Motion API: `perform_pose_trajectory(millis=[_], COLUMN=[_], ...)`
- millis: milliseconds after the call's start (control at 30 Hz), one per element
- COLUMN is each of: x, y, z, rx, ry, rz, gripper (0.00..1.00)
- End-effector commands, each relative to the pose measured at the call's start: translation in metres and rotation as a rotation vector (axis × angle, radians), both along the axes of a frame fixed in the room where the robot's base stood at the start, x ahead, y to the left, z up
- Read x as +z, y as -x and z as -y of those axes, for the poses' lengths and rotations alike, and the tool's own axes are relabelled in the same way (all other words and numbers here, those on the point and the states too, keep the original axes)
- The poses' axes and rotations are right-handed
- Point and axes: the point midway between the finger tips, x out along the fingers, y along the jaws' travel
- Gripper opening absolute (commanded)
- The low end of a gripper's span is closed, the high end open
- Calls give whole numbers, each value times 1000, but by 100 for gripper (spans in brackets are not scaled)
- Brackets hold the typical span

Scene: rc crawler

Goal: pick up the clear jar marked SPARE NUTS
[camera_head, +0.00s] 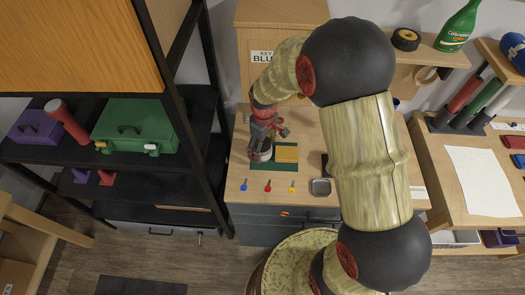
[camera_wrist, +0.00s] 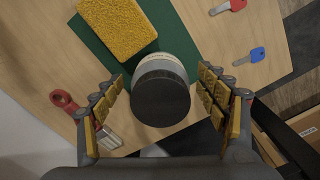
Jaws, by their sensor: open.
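A round jar with a dark lid (camera_wrist: 160,101) stands on the green mat between my fingers in the wrist view. Its pale body shows behind the lid; no label can be read, so I cannot tell whether it is marked SPARE NUTS. In the head view the jar (camera_head: 262,154) is partly hidden just below my gripper (camera_head: 269,133). My gripper (camera_wrist: 163,92) is open, with its yellow-padded fingers on either side of the jar, apparently apart from it.
A yellow block (camera_head: 287,154) lies on the green mat (camera_head: 287,168) beside the jar. Blue (camera_head: 244,184), red (camera_head: 267,186) and yellow (camera_head: 292,186) keys lie near the table's front edge. A small metal tray (camera_head: 320,187) is to the right. A black shelf (camera_head: 190,130) stands left.

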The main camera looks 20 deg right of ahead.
Motion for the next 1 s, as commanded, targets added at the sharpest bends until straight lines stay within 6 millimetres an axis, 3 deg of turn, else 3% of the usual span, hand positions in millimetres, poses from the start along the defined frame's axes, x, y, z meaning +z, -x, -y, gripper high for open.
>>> perform_pose_trajectory(millis=[133, 367, 1000], x=[-20, -21, -21], y=[0, 0, 0], z=[0, 0, 0], rx=[0, 0, 0], ry=[0, 0, 0], rz=[0, 1, 1], gripper=[74, 74, 38])
